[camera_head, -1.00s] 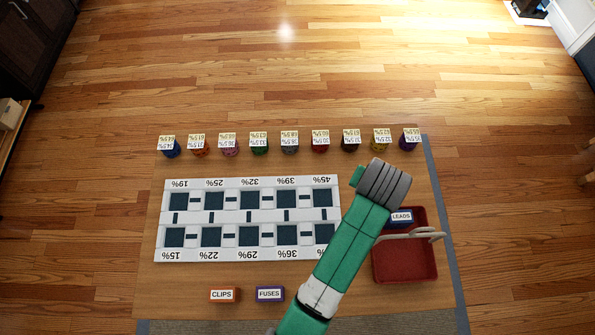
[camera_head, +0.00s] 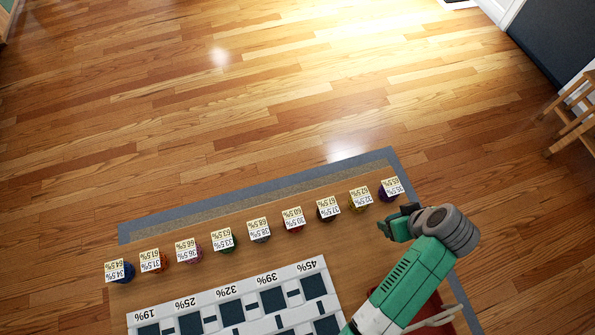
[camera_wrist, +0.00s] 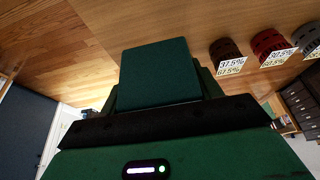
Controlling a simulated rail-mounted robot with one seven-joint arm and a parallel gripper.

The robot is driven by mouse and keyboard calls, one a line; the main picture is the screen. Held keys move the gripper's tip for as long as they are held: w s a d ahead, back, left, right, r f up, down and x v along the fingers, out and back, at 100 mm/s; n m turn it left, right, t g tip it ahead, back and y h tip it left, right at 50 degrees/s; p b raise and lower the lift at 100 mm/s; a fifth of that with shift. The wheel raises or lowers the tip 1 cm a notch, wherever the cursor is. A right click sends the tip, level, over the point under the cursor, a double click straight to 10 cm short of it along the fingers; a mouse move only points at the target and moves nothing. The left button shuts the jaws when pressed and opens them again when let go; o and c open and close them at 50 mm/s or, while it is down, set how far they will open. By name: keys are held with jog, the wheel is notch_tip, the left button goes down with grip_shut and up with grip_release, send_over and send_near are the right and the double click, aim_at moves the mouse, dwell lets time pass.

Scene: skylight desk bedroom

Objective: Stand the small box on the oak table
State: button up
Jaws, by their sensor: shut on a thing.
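My gripper (camera_head: 393,227) is at the right side of the head view, above the right end of the brown wooden tabletop (camera_head: 250,250). A plain dark green block (camera_wrist: 158,72), which I take to be the small box, is at the jaws in the wrist view and hides the fingertips. A small green piece of it (camera_head: 384,229) shows at the gripper's end in the head view. It is held off the table. I cannot tell for sure which table is the oak table. A light wooden piece of furniture (camera_head: 575,125) is partly in view at the far right.
Several coloured pots with percentage cards (camera_head: 223,240) stand in a row along the tabletop's far side. A white tray with dark squares (camera_head: 240,311) lies nearer. A red basket (camera_head: 440,328) is mostly behind my arm. The wooden floor (camera_head: 220,110) beyond is clear.

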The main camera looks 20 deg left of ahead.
notch_tip(320, 180, down, 10)
jog(key=shift+b, duration=1.15)
jog(key=shift+f, duration=0.1)
jog(key=o, duration=1)
jog(key=shift+r, duration=0.25)
jog(key=p+v, duration=0.3)
jog(key=v, duration=0.8)
jog(key=shift+s+r, duration=0.15)
jog(key=shift+r, duration=0.15)
